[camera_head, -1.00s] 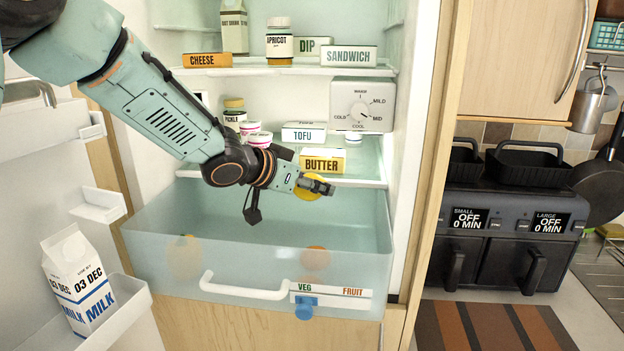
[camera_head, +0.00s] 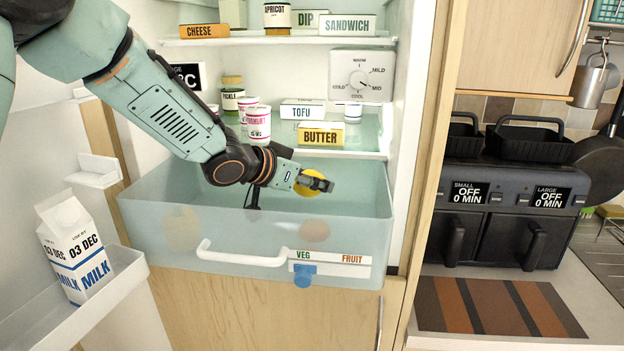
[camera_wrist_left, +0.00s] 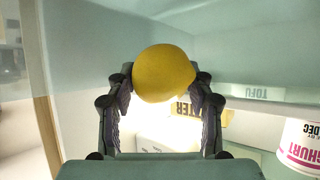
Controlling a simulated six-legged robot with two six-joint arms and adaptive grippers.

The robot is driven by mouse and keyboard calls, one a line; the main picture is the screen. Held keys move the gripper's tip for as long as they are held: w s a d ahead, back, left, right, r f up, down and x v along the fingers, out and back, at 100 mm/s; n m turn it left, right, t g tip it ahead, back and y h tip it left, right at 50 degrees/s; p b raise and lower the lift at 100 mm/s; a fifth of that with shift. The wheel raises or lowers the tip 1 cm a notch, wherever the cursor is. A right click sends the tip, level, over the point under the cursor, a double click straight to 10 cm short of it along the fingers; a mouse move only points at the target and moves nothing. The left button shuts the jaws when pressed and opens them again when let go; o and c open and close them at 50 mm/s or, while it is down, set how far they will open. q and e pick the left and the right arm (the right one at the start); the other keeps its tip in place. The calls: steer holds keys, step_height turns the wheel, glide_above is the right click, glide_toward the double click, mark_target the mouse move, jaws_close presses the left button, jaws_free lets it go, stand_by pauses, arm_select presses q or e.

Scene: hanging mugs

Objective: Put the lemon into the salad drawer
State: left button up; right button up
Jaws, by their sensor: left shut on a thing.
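The yellow lemon (camera_head: 308,184) is between the fingers of my left gripper (camera_head: 318,184), above the open salad drawer. In the left wrist view, the lemon (camera_wrist_left: 163,73) sits between both fingertips of the left gripper (camera_wrist_left: 161,85), which is shut on it. The salad drawer (camera_head: 150,222) is pulled out, a pale translucent bin with a white handle (camera_head: 240,256) and a VEG/FRUIT slider with a blue knob (camera_head: 304,274). Blurred round shapes show through its front wall, one yellowish at left and one orange. My right gripper is not in view.
The fridge shelf above the drawer holds butter (camera_head: 321,134), tofu (camera_head: 303,109) and yoghurt pots (camera_head: 258,124). A milk carton (camera_head: 76,247) stands in the door shelf at left. An air fryer (camera_head: 500,200) stands at right.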

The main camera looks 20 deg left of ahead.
arm_select(q)
steer(key=shift+w+a+f, duration=0.1)
steer(key=shift+a, duration=0.05)
steer(key=o, duration=1)
steer(key=shift+w+f, duration=0.1)
steer(key=shift+w, duration=0.1)
steer(key=shift+o, duration=1.4)
steer(key=shift+s, duration=0.1)
steer(key=shift+s+d+r, duration=0.2)
steer(key=shift+a, duration=0.1)
steer(key=shift+w+a, duration=0.1)
